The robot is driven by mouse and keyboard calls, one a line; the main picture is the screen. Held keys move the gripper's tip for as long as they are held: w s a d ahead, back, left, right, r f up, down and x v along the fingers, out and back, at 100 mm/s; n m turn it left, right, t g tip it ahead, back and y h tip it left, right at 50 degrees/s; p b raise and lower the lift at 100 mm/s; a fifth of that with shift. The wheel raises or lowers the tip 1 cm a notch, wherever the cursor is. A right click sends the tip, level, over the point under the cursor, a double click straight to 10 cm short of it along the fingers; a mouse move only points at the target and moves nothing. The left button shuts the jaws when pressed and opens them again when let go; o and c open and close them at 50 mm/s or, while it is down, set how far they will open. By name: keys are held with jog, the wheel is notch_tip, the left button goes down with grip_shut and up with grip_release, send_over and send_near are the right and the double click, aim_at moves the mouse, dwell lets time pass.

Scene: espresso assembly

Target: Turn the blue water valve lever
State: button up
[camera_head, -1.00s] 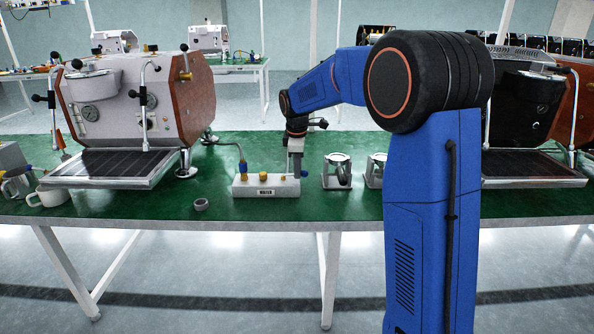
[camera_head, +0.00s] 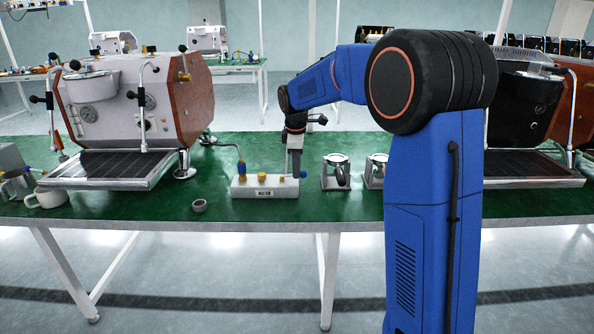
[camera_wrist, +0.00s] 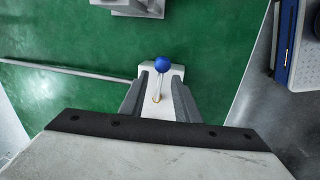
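The grey valve block labelled WATER (camera_head: 250,187) sits near the table's front edge in the head view. Its lever's blue ball knob (camera_head: 303,174) shows at the block's right end. In the wrist view, the blue knob (camera_wrist: 163,63) tops a thin silver lever shaft (camera_wrist: 157,88) rising from a brass base. My gripper (camera_head: 295,172) points down at the block's right end. In the wrist view, my gripper (camera_wrist: 158,76) has one finger on each side of the shaft, with visible gaps. It looks open around the lever, not clamped on it.
A steel-and-brown espresso machine (camera_head: 190,100) stands left, a black one (camera_head: 520,110) right. A small grey ring (camera_head: 200,205) and a white cup (camera_head: 47,198) lie to the left. Green table (camera_head: 150,210) is bare in front.

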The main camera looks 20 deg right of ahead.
notch_tip(320, 180, up, 16)
jog(key=s+a, duration=0.1)
jog(key=s, duration=0.1)
jog(key=shift+s+f, duration=0.25)
jog(key=shift+s, duration=0.15)
jog(key=s+d+f+m+t, duration=0.1)
jog(key=s+m, duration=0.2)
jog(key=s, duration=0.8)
jog(key=s+f+m, duration=0.2)
jog(key=s+m, duration=0.2)
jog(key=s, duration=0.7)
jog(key=s+f+m+t, duration=0.1)
jog(key=s+f+m, duration=0.2)
jog(key=s+f, duration=0.4)
jog(key=s+f+m, duration=0.3)
jog(key=s+f, duration=0.3)
jog(key=s, duration=0.8)
jog(key=shift+s+d+f+m+t+y, duration=0.15)
jog(key=shift+f+m+t+y, duration=0.25)
